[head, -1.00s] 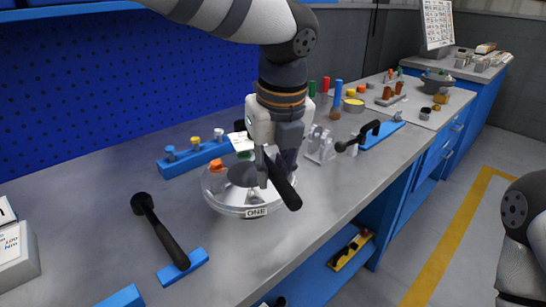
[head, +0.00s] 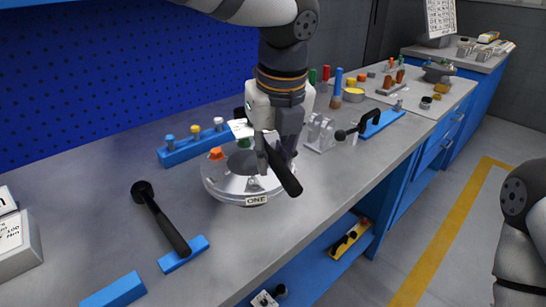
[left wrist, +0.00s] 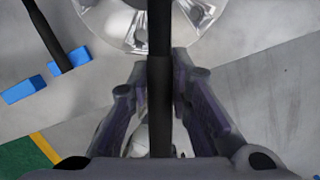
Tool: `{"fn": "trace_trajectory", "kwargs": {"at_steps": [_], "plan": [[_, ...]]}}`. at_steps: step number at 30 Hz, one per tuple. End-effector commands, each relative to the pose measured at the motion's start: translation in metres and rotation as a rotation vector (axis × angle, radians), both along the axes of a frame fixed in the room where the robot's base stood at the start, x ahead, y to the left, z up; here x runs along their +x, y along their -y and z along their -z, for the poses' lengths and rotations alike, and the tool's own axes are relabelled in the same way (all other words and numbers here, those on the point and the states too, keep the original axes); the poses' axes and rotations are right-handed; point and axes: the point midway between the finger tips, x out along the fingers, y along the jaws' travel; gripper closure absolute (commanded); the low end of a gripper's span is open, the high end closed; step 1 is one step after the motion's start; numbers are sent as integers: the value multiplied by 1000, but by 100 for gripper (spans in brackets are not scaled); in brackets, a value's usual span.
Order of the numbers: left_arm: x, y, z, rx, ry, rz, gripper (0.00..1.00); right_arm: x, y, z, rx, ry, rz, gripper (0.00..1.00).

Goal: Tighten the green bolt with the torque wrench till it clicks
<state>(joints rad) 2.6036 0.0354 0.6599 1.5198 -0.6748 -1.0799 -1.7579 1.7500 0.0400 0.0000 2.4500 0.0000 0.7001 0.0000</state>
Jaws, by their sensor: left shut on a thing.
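The round, clear-and-metal flanged shell (head: 228,188), labelled ONE, sits on the grey bench; its rim also shows in the left wrist view (left wrist: 100,22). An orange bolt head (head: 216,153) stands on its left side. A bit of the green bolt (head: 243,144) shows at the back, mostly hidden by my gripper. My left gripper (head: 276,148) is over the shell's right side, shut on the black handle of the torque wrench (head: 286,178). In the left wrist view the handle (left wrist: 160,108) runs between the fingers. The wrench head's seating on the bolt is hidden. My right gripper is out of view.
Another black-handled tool (head: 162,222) lies at left on a blue block (head: 184,256). A blue rack with small bolts (head: 196,147) stands behind the shell. A grey bracket (head: 320,133) and a tool on a blue holder (head: 380,124) are at right.

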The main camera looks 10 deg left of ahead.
Motion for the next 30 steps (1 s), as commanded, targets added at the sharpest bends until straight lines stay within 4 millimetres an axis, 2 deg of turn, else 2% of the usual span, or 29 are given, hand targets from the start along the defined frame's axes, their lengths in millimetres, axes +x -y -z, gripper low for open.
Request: {"fn": "trace_trajectory", "kwargs": {"at_steps": [5, 30], "plan": [[1, 0, -1, -1, 5, 0, 100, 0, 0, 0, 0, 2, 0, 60], [1, 0, 18, 1, 5, 0, 100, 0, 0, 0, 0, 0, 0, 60]]}}
